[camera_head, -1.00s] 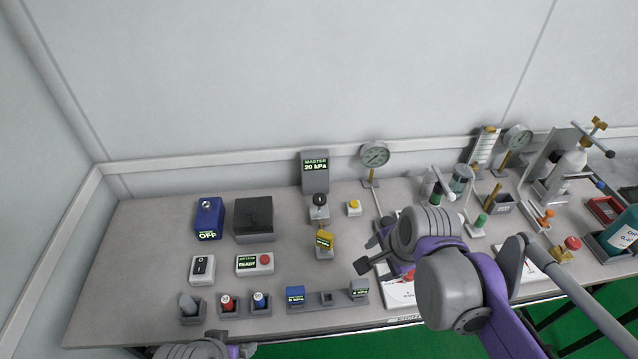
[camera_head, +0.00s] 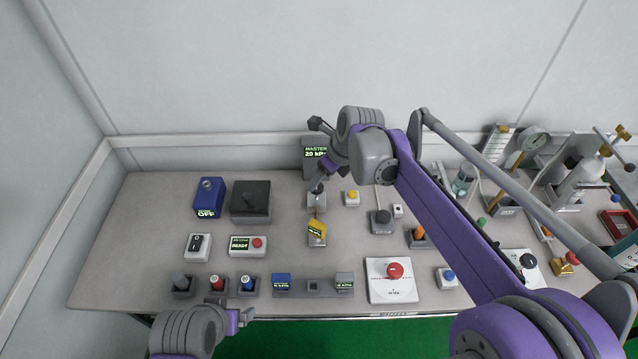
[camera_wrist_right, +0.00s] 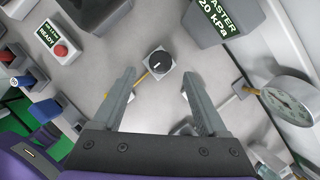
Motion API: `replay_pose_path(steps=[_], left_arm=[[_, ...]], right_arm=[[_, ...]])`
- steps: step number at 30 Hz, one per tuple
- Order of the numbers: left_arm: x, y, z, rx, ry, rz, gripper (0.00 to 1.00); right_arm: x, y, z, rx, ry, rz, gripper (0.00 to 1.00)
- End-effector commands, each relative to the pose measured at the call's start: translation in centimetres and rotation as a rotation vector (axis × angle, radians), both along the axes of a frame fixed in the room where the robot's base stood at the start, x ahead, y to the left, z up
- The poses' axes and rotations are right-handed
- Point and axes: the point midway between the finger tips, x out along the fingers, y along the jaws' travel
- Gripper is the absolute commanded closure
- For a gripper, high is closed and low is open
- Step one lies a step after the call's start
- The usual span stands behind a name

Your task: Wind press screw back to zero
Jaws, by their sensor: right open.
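The press screw appears to be the black knob with a white pointer line on a grey block, seen in the right wrist view (camera_wrist_right: 158,61). Its block (camera_head: 317,200) stands in front of the master display (camera_head: 314,152), which reads 20 kPa. My right gripper (camera_wrist_right: 160,85) is open and empty, its two fingers pointing toward the knob from either side, apart from it. In the head view my right gripper (camera_head: 319,184) is over the block and hides part of the knob. My left gripper (camera_head: 246,317) is at the table's front edge, away from the knob; its jaws are unclear.
A dial gauge (camera_wrist_right: 292,104) shows at the right in the wrist view. Small holders line the front edge.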

Motion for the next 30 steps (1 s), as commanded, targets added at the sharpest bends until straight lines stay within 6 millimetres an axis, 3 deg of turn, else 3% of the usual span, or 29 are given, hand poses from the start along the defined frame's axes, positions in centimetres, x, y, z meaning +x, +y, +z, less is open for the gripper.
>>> replay_pose_path(steps=[3, 9, 20, 30], left_arm=[[0.0, 0.0, -0.3, 0.000, 0.001, 0.000, 0.13], [0.0, 0.0, -0.6, 0.000, 0.002, 0.000, 0.13], [0.0, 0.0, -0.6, 0.000, 0.002, 0.000, 0.13], [0.0, 0.0, -0.6, 0.000, 0.002, 0.000, 0.13]], right_arm=[[0.6, 0.6, -2.1, 0.000, 0.000, 0.001, 0.24], [1.2, 1.1, -4.0, -0.001, -0.001, 0.000, 0.24], [1.3, 1.3, -4.4, -0.001, -0.001, 0.001, 0.24], [1.3, 1.2, -4.4, -0.001, -0.001, 0.001, 0.85]])
